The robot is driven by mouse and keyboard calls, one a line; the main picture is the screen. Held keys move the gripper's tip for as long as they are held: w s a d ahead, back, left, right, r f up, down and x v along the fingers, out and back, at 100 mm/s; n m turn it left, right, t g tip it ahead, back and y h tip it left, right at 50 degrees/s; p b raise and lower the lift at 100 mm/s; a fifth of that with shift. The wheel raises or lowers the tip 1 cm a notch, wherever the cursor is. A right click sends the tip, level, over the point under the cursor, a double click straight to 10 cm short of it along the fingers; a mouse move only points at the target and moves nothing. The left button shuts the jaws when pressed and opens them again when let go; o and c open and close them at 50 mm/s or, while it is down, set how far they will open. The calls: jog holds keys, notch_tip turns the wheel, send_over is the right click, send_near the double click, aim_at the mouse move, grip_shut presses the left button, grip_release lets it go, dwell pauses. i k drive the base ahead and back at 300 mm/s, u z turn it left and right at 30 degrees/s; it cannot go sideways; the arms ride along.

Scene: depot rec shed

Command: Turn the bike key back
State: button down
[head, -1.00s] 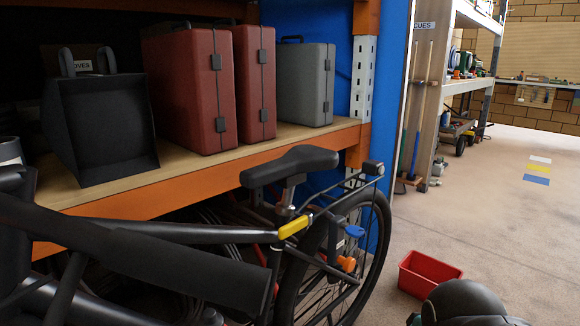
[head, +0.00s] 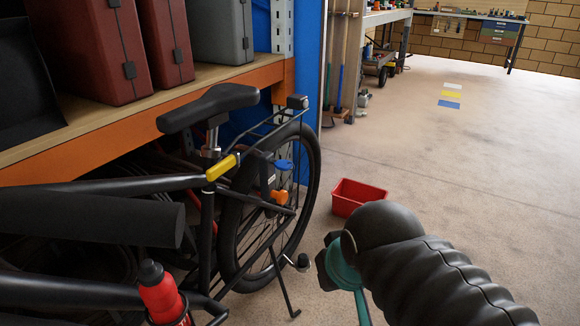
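The bike (head: 207,215) stands along the shelf with its rear wheel (head: 312,190) toward the right. A dark lock (head: 266,178) with a small pale label sits by the rear wheel. A blue key head (head: 284,165) sticks out at its upper right, and an orange knob-like part (head: 279,198) is just below. My dark, ribbed arm comes in from the lower right. The dark end of my gripper (head: 328,268) is right of and below the key, clear of it. Its fingers cannot be made out, nor whether it holds anything.
A red open bin (head: 358,196) stands on the floor behind my arm. A yellow part (head: 221,167) is on the frame below the black saddle (head: 208,106). A red bottle (head: 161,296) is at lower left. The shelf (head: 150,115) holds cases. Open floor lies to the right.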

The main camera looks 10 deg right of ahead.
aim_at(283, 165)
jog(key=u, duration=0.05)
jog(key=k, duration=1.05)
jog(key=z, duration=0.8)
jog(key=i, duration=1.1)
jog(key=u, duration=0.55)
